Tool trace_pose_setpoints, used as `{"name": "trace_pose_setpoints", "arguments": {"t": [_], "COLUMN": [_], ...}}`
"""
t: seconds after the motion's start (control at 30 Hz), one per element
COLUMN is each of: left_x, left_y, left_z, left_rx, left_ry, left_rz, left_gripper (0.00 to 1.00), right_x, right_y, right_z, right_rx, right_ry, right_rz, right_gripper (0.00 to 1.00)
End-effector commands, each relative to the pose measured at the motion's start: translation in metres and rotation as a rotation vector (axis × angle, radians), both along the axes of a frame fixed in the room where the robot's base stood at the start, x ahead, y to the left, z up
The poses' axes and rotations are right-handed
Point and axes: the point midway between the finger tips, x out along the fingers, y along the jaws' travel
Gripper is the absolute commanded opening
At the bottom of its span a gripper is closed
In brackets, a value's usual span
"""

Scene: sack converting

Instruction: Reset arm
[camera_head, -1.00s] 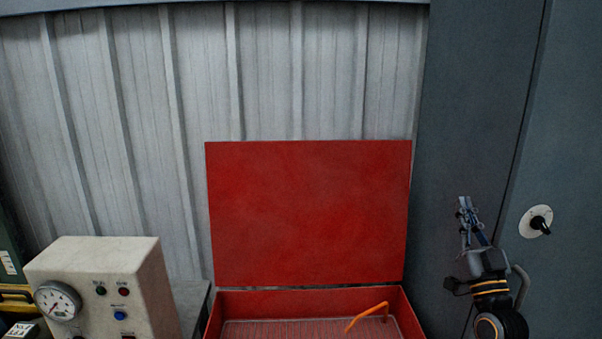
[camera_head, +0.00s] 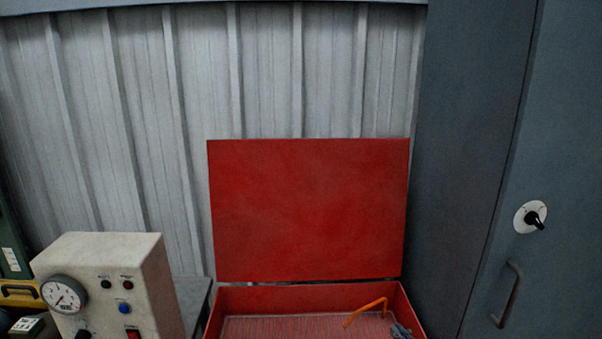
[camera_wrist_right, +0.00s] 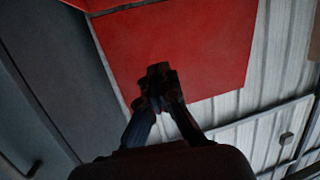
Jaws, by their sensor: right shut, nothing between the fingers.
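My right gripper (camera_head: 401,331) shows only as a small grey tip at the bottom edge of the head view, at the right front corner of the open red box. In the right wrist view the right gripper (camera_wrist_right: 160,78) is dark, with its fingers together and nothing between them. The red lid (camera_wrist_right: 190,45) lies beyond the fingers in that view. My left gripper is not in view.
The red box (camera_head: 260,298) has its lid (camera_head: 308,210) raised against the ribbed wall. An orange handle (camera_head: 365,312) shows inside it. A beige gauge panel (camera_head: 110,285) stands left. A grey cabinet (camera_head: 555,150) with a knob (camera_head: 530,217) and handle (camera_head: 508,295) stands right.

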Motion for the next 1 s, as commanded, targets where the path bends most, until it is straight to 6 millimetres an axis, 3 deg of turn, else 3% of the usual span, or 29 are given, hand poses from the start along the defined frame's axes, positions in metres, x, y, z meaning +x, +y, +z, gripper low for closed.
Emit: {"name": "trace_pose_setpoints", "arguments": {"t": [0.03, 0.1, 0.23, 0.43, 0.7, 0.73, 1.0], "left_x": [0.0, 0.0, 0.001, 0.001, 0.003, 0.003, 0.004], "left_y": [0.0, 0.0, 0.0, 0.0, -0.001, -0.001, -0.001], "left_z": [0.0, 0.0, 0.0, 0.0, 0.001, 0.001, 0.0], "left_rx": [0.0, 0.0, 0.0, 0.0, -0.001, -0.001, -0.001], "left_ry": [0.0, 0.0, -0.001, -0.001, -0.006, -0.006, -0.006], "left_rz": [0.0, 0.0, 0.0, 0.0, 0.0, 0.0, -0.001], "left_gripper": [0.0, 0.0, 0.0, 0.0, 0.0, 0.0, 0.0], "right_x": [-0.028, -0.066, -0.13, -0.205, -0.29, -0.299, -0.283], "right_y": [0.009, 0.016, 0.017, 0.011, 0.0, -0.001, 0.001], "right_z": [-0.03, -0.065, -0.107, -0.137, -0.15, -0.151, -0.213], "right_rx": [-0.019, -0.054, -0.105, -0.153, -0.195, -0.199, -0.205], "right_ry": [0.119, 0.276, 0.516, 0.765, 1.026, 1.053, 1.074], "right_rz": [0.006, 0.002, -0.024, -0.072, -0.146, -0.156, -0.15], "right_gripper": [0.0, 0.0, 0.0, 0.0, 0.0, 0.0, 0.0]}}
